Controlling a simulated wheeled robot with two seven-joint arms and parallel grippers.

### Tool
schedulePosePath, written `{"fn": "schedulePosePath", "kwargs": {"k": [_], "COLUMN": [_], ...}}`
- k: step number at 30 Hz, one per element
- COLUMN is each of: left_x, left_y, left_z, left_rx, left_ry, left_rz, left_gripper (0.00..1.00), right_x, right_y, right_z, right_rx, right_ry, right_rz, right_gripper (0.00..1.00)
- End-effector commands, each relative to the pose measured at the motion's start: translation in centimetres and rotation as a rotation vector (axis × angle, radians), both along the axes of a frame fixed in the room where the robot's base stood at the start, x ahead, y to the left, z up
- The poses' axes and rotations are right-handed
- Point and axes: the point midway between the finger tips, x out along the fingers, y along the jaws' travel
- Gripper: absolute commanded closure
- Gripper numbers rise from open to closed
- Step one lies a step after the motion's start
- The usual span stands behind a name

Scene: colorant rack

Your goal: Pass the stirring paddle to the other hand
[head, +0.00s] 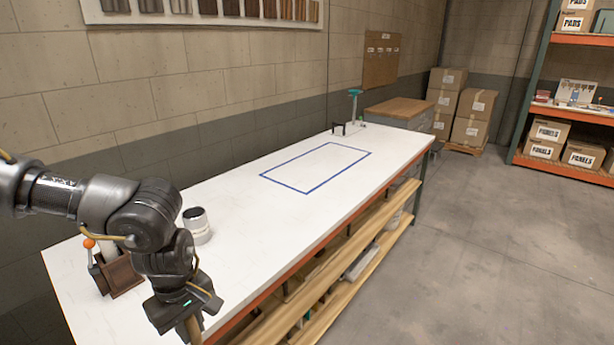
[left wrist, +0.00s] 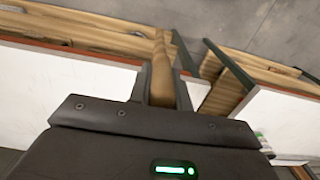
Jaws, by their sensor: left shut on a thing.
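My left gripper (head: 188,312) hangs over the near front edge of the white bench, at the bottom of the head view. It is shut on the stirring paddle (head: 194,332), of which a short wooden piece shows below the fingers before the picture edge cuts it off. In the left wrist view the paddle (left wrist: 161,60) is a tan wooden stick between the two dark fingers (left wrist: 163,92), pointing away from the palm. The part inside the gripper is hidden. My right gripper is in neither view.
A blue taped rectangle (head: 308,192) farther along is empty. A small black stand (head: 339,129) is at the far end. Wooden shelves (head: 335,285) run below.

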Motion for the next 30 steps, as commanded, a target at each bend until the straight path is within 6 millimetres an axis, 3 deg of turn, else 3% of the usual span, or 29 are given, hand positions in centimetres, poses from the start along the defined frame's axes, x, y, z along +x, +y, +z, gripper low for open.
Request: {"fn": "schedulePosePath", "kwargs": {"k": [5,10,18,30], "left_x": [0.0,-1.2,-5.0,-5.8], "left_y": [0.2,0.4,0.3,0.0], "left_z": [0.0,0.2,0.0,-0.4], "left_rx": [0.006,0.03,0.024,0.0], "left_ry": [-0.003,-0.013,-0.007,0.001], "left_rz": [-0.091,-0.41,-0.883,-0.9], "left_gripper": [1.0,1.0,1.0,1.0], "right_x": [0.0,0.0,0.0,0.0], "right_y": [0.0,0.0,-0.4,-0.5], "right_z": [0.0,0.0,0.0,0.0], "right_rx": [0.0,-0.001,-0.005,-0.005], "right_ry": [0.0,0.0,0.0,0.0], "right_rz": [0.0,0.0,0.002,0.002], "right_gripper": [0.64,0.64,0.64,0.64]}}
